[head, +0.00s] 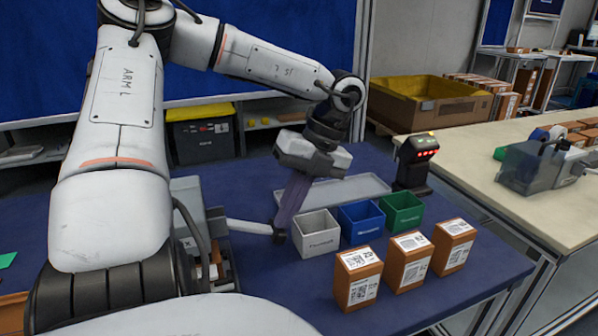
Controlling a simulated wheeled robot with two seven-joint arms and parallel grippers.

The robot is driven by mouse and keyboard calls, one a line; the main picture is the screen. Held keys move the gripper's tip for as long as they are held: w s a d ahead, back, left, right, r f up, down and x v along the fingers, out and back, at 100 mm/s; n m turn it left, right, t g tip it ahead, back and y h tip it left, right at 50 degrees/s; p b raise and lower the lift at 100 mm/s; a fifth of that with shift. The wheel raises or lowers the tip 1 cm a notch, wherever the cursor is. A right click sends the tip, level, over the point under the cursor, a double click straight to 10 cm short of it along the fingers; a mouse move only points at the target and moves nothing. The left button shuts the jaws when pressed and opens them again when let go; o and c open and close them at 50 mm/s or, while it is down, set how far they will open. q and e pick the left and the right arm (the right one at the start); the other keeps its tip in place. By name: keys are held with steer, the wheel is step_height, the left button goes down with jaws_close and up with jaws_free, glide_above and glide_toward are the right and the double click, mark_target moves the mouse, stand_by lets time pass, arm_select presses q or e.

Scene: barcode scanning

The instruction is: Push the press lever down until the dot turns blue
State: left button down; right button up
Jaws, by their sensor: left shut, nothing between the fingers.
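The press (190,200) is a grey device on the blue table, partly hidden behind my left arm. Its pale lever (248,226) sticks out to the right, roughly level, with a dark end. My left gripper (283,220) points down with its fingers shut and empty, at the lever's dark end. I cannot tell whether the fingertips touch it. I cannot make out the dot. My right gripper is not in view.
White (317,244), blue (361,232) and green (402,219) bins stand just right of the gripper, with a grey tray (345,188) behind. Several brown labelled boxes (358,291) stand in front. A black scanner (413,165) with red lights stands at the back right.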

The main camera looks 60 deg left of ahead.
arm_select(q)
steer(key=shift+s+d+f, duration=0.15)
steer(key=shift+f, duration=0.3)
steer(key=shift+s+d+f, duration=0.1)
steer(key=shift+s+f, duration=0.05)
steer(key=shift+f, duration=0.25)
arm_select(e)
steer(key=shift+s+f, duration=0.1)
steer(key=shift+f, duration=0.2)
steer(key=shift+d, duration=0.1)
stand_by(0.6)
arm_select(q)
steer(key=p+v, duration=0.2)
steer(key=v, duration=1.3)
steer(key=shift+w+a, duration=0.35)
steer(key=shift+w, duration=0.1)
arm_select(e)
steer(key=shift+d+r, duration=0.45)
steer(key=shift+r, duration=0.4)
arm_select(q)
steer(key=shift+r, duration=0.1)
